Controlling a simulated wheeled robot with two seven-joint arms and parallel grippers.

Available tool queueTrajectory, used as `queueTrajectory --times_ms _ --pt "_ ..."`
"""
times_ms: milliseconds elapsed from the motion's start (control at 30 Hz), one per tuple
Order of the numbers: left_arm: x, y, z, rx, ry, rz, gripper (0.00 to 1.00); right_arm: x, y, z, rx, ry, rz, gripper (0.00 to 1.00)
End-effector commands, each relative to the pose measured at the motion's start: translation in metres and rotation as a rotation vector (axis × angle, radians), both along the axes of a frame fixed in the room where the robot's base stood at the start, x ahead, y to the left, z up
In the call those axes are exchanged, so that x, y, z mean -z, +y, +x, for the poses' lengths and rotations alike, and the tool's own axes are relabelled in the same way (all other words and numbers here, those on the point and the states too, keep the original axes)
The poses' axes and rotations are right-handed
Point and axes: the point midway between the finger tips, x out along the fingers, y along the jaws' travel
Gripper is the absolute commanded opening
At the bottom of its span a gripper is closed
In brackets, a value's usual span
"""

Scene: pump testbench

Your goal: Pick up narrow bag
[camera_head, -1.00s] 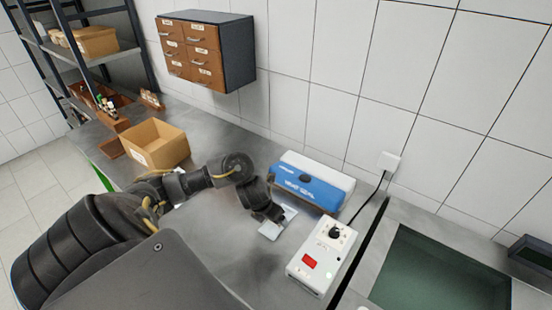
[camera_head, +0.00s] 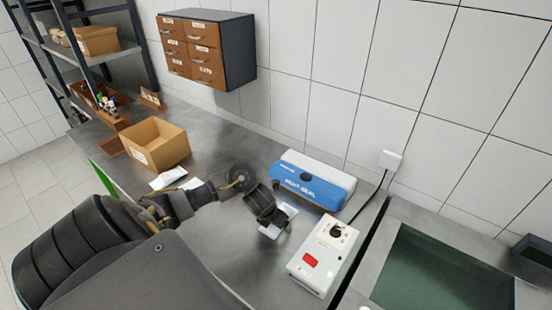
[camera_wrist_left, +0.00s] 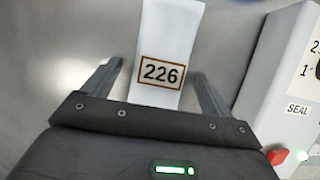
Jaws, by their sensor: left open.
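A narrow white bag with a framed "226" label (camera_wrist_left: 165,45) lies on the grey metal bench in the left wrist view. Its lower end is between the two fingers of my left gripper (camera_wrist_left: 157,72), which is open, with a gap on each side of the bag. In the head view my left gripper (camera_head: 272,222) is over the bag (camera_head: 290,210) and hides much of it. I cannot tell the exact height of the fingers above the bench. My right gripper is not in view.
A blue and white sealer (camera_head: 312,182) stands behind the bag. A white control box (camera_head: 323,258) with a knob is at its right. A cardboard box (camera_head: 155,143) and other white packets (camera_head: 168,179) are at the left. A drawer cabinet (camera_head: 205,48) hangs on the wall.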

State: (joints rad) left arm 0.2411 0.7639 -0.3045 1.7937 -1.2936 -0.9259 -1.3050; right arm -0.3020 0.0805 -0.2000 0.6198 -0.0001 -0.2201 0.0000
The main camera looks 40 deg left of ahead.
Motion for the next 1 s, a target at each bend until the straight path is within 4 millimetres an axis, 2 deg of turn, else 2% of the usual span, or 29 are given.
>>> queueTrajectory --times_ms 367,467,800,833,1000 --pt "0.0044 0.0001 0.0001 0.001 0.000 0.000 0.85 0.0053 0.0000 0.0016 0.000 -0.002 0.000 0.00" --pt "0.0036 0.0000 0.0001 0.001 0.000 0.000 0.75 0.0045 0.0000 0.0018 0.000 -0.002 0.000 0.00" --pt "0.0033 0.0000 0.0003 0.000 -0.001 0.000 0.30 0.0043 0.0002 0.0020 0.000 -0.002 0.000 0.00" --pt "0.0034 0.0000 0.0002 0.000 -0.001 0.000 0.28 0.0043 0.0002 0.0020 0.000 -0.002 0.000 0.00" --pt "0.0032 -0.0001 0.0002 0.000 -0.001 0.000 0.28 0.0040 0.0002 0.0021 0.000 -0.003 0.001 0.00"
